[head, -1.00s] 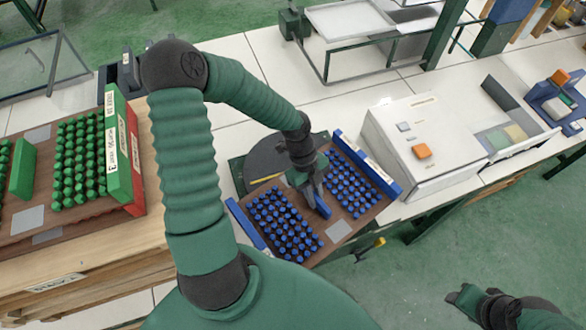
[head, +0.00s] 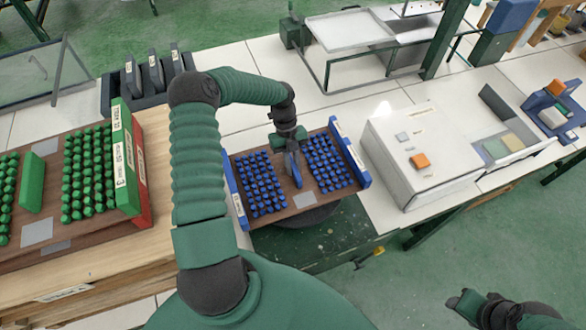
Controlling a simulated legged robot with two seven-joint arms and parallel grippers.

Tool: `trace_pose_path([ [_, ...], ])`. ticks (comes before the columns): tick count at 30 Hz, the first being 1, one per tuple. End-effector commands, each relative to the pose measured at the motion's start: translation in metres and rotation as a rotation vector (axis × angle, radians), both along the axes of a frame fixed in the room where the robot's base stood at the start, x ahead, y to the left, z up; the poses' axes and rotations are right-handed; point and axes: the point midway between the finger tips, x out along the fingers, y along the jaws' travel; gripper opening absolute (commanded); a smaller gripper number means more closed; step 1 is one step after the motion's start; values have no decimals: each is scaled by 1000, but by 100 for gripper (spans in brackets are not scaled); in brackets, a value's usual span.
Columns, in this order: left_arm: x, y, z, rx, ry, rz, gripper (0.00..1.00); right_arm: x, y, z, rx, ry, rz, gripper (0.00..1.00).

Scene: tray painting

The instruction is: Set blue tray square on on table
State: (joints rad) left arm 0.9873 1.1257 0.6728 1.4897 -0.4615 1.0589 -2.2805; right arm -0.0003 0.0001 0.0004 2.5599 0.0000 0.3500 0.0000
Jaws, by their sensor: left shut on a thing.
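The blue tray (head: 298,199) is a brown board with blue end walls and rows of blue pegs, in the middle of the head view. My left gripper (head: 293,168) is over its middle, shut on the blue upright handle between the peg blocks. The tray lies slightly askew to the bench edge. It partly covers a dark round plate (head: 310,217); I cannot tell whether it touches the white table (head: 245,118). My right gripper (head: 466,302) is low at the right, away from the tray, its jaw opening unclear.
A tray of green pegs (head: 40,232) sits on a wooden stack at the left. A white box with an orange button (head: 412,178) stands just right of the blue tray. A metal-framed stand (head: 345,30) is behind. White table top is bare behind the tray.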

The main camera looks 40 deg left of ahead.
Motion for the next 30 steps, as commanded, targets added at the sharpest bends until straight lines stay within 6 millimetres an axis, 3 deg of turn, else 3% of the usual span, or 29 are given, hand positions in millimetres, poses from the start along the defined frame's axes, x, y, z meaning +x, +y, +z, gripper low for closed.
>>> trace_pose_path([
  [6,0,-4,-26,-1,1,-2,0,0,0,10,0,0,-1,44],
  [13,0,0,-29,-3,0,-1,0,0,0,9,0,0,-1,44],
  [14,-1,0,-30,-3,1,-1,18,0,0,9,0,0,-1,44],
  [18,-1,0,-30,-3,1,-1,36,0,0,9,0,0,-1,44],
  [30,3,3,-21,0,-2,-1,36,0,0,5,0,0,-1,44],
])
